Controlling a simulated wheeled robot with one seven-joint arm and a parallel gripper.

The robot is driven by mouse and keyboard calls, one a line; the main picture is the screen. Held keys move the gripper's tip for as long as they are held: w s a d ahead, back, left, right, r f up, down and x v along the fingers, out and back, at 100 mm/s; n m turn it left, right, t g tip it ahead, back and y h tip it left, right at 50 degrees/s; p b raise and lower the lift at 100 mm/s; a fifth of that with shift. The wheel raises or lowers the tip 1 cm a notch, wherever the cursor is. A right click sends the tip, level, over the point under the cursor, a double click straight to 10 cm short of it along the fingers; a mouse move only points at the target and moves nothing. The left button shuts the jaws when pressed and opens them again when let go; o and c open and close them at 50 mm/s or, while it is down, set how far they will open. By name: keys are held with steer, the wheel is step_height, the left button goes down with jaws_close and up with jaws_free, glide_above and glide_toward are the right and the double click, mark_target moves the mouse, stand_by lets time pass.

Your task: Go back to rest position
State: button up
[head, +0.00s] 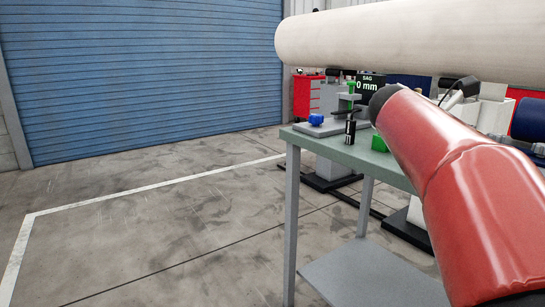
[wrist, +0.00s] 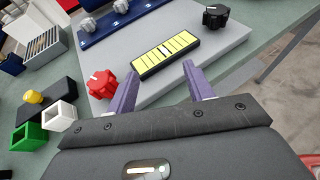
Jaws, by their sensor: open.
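My gripper (wrist: 161,72) shows in the wrist view, with two purple fingers spread apart and nothing between them. It is over a light grey plate (wrist: 225,55) on the green table. A black bar with a row of yellow segments (wrist: 165,53) lies on the plate just beyond the fingertips. A red knob (wrist: 101,83) sits just left of the left finger. A black knob (wrist: 215,17) stands near the plate's far right corner. In the head view, my red arm (head: 465,190) reaches over the table from the right; the gripper is not seen there.
A green table (head: 350,152) carries a blue knob (head: 316,119) on a grey plate and a black cylinder (head: 350,132). A large pale roll (head: 400,42) spans above it. Open boxes, green (wrist: 28,137) and white (wrist: 60,115), stand left. The floor (head: 160,220) on the left is clear.

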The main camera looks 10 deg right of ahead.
steer(key=s+a+f+m+t+y, duration=0.2)
steer(key=s+a+f+m+y, duration=0.2)
steer(key=a+f, duration=0.5)
steer(key=s+a+f+m+t+y, duration=0.2)
steer(key=s+a+f+m+y, duration=0.2)
steer(key=a+f+m, duration=0.3)
steer(key=a+f+y, duration=0.1)
steer(key=a+f, duration=0.2)
steer(key=shift+s+a+f+t, duration=0.15)
steer(key=shift+s+a+t, duration=0.05)
steer(key=shift+a+t, duration=0.2)
steer(key=s+a+f+m+y, duration=0.1)
steer(key=a+f+m, duration=0.1)
steer(key=s+a+f+m+y, duration=0.2)
steer(key=a+f, duration=0.1)
steer(key=s+a+f+m+y, duration=0.1)
steer(key=s+a+f+m, duration=0.1)
steer(key=a+m, duration=0.1)
steer(key=shift+f+t, duration=0.25)
steer(key=shift+t, duration=0.05)
steer(key=shift+c, duration=0.3)
